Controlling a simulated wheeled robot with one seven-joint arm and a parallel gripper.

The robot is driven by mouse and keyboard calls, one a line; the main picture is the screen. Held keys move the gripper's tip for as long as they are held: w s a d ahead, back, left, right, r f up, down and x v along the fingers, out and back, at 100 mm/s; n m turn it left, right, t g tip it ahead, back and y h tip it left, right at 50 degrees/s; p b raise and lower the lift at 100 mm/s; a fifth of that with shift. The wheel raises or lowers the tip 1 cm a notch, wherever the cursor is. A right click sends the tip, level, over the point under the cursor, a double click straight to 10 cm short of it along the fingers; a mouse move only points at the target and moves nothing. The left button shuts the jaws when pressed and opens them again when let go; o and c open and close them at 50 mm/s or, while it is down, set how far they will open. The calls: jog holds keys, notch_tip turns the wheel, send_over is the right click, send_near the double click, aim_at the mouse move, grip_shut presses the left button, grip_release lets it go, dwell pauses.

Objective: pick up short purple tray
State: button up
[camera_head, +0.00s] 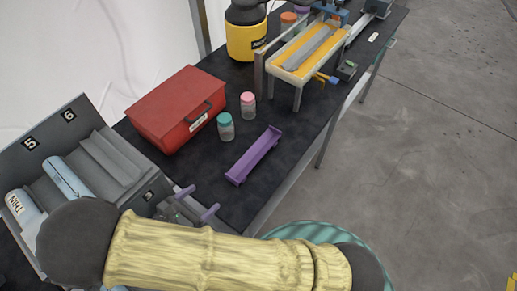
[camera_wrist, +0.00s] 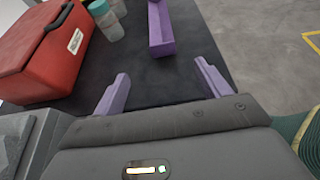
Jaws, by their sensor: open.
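The short purple tray (camera_head: 254,156) lies on the black table top (camera_head: 193,190), near its right edge in the head view. In the wrist view the tray (camera_wrist: 160,30) stands at the top middle, partly cut off by the frame edge. My gripper (camera_head: 197,202) has two purple fingers and is open and empty. In the wrist view the fingers of my gripper (camera_wrist: 157,84) are spread wide apart, with the tray beyond them and not between them. My arm hides part of the table's near end in the head view.
A red toolbox (camera_head: 175,108) and two small jars, teal-lidded (camera_head: 226,127) and pink-lidded (camera_head: 248,106), stand left of the tray. A grey numbered rack (camera_head: 95,150) is at the left. A yellow-topped stand (camera_head: 305,52) and yellow container (camera_head: 246,38) are farther back.

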jog(key=p, duration=0.4)
send_near(238, 176)
jog(key=w+d, duration=0.2)
jog(key=w, duration=0.1)
jog(key=shift+w+d+r, duration=0.1)
jog(key=shift+w+d, duration=0.3)
jog(key=shift+w, duration=0.1)
jog(key=shift+w+d+p, duration=0.2)
jog(key=shift+p, duration=0.15)
jog(key=p+x, duration=0.2)
jog(key=x, duration=0.2)
jog(key=shift+w, duration=0.15)
jog(key=shift+w+d+f, duration=0.15)
jog(key=shift+w+f, duration=0.05)
jog(key=shift+f, duration=0.1)
jog(key=shift+w, duration=0.1)
